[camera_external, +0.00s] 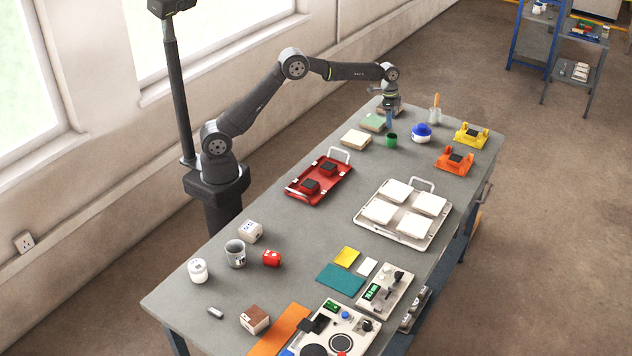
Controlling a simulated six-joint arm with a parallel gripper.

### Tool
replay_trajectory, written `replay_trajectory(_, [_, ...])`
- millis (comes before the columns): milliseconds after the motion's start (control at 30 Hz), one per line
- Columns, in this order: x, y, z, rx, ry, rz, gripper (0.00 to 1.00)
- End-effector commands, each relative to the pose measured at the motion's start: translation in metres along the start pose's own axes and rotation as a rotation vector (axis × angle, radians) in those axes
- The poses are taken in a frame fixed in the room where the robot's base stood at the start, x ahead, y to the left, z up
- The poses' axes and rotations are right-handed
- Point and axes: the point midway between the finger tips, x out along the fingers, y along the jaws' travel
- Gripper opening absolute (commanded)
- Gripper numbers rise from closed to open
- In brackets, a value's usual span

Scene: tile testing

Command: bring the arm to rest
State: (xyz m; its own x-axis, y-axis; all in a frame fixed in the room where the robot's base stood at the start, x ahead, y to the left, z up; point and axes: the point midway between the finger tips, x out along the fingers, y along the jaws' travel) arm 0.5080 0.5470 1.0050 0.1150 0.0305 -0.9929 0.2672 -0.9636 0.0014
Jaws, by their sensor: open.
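My arm reaches from its base at the left side of the table (300,235) out over the far end. My gripper (389,116) points down there, above the table's far part, close to a green cup (391,140) and a green-topped block (372,122). It is open, and I see nothing held in it. The fingertips are small in this view, so whether they touch anything is hard to tell.
Near the gripper stand a blue-lidded pot (421,133), a beaker (435,116), yellow (470,136) and orange (454,160) fixtures. A red tray (319,181) and a tray of white tiles (402,215) lie mid-table. Cups, blocks and instruments (385,294) fill the near end.

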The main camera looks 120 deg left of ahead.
Motion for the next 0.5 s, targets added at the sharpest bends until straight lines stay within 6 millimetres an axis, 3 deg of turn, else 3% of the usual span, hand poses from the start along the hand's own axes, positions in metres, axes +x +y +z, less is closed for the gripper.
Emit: replay_trajectory(500, [0.105, 0.000, 0.000, 0.001, -0.001, 0.001, 0.66])
